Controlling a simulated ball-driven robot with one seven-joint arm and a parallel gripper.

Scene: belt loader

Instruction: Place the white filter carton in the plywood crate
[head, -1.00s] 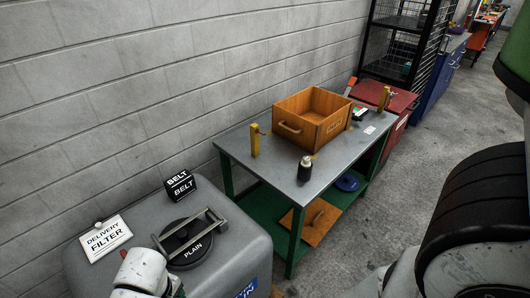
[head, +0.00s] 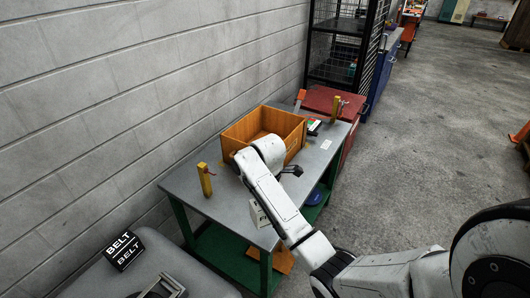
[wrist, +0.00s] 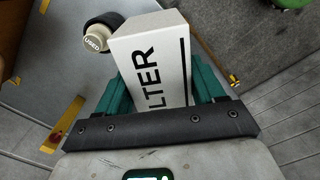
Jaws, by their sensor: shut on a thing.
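The white filter carton (wrist: 152,62) is between the green fingers of my gripper (wrist: 158,90) in the wrist view, with the black letters "LTER" showing. In the head view a white box (head: 258,213), partly behind my arm, shows over the near side of the table; my fingers are hidden there. The orange-brown plywood crate (head: 296,143) stands open-topped on the grey table, toward the back. My arm covers part of its near side. The carton is outside the crate, on its near side.
The grey table (head: 190,180) has yellow posts at its left (head: 205,180) and far right (head: 335,109). A black bottle (wrist: 97,32) marked "USED" is close to the carton. A red cabinet (head: 325,100) stands behind the table, and a block wall runs along its left.

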